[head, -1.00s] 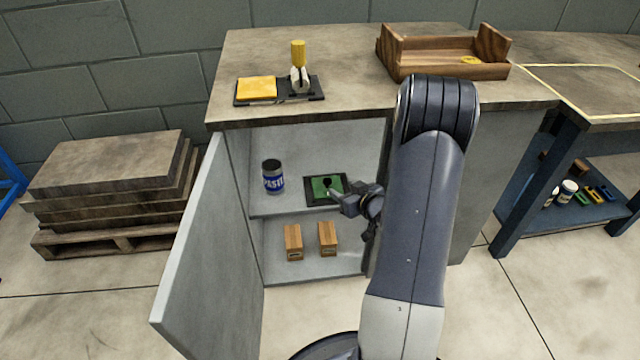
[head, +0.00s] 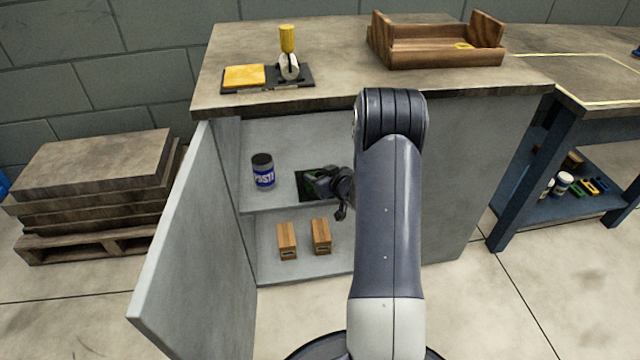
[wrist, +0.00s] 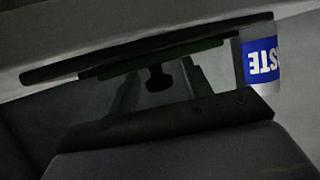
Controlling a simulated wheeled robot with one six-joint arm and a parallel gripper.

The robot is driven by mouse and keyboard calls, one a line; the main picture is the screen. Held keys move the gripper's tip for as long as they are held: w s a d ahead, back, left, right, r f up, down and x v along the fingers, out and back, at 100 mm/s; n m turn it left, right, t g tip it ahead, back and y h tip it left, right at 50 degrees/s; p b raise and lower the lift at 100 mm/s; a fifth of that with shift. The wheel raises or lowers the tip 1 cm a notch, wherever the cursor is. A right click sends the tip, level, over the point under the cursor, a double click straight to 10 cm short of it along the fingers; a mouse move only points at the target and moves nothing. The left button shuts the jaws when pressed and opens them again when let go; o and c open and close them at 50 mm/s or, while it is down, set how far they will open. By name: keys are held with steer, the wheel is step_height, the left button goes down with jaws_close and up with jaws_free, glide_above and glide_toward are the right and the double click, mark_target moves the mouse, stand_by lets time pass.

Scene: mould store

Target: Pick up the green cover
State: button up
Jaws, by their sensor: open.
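The green cover (head: 309,184) lies in a dark tray (head: 300,190) on the upper shelf of the open cabinet, right of the paste tin. My gripper (head: 322,180) is over the cover and hides much of it. In the wrist view, the picture is upside down and dim. The cover's dark knob (wrist: 157,79) shows there below the thin green edge of the cover (wrist: 135,68). My gripper (wrist: 160,92) is open there, with one finger seen on each side of the knob. Whether either finger touches the knob I cannot tell.
The paste tin (head: 263,172) stands left of the cover; its label also shows in the wrist view (wrist: 262,62). Two wooden blocks (head: 287,241) (head: 321,236) stand on the lower shelf. The cabinet door (head: 185,235) is open at left. The worktop (head: 345,80) overhangs the shelf.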

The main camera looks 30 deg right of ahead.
steer(key=shift+c, duration=0.2)
jaws_close()
stand_by(0.3)
